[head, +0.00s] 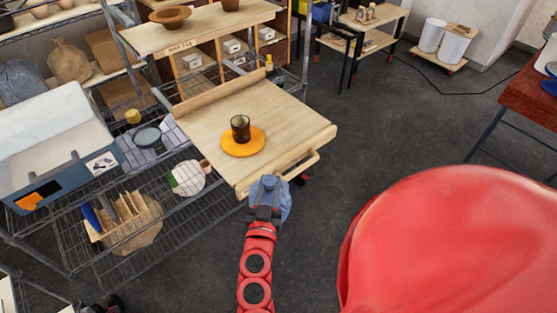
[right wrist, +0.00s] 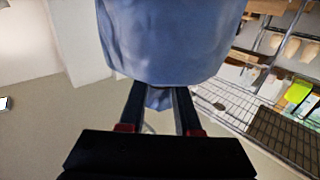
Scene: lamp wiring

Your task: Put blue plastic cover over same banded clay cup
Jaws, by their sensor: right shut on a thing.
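The clay cup (head: 240,128) is dark brown and stands upright and uncovered on a round orange disc (head: 232,150) on the pulled-out wooden board. Its bands are too small to make out clearly. My right gripper (head: 268,192) is in front of the board's near edge, to the lower right of the cup and apart from it. It is shut on the blue plastic cover (head: 284,202), which shows partly behind the fingers. In the right wrist view the cover (right wrist: 170,45) hangs large beyond the fingertips (right wrist: 158,100), with a pinched tuft between them. My left gripper is not in view.
The wooden board (head: 295,125) has a handle bar at its near edge and free room around the disc. A wire rack (head: 120,262) with a wooden holder and a blue-and-white box (head: 55,140) stand left. A shelf with bowls (head: 170,17) rises behind.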

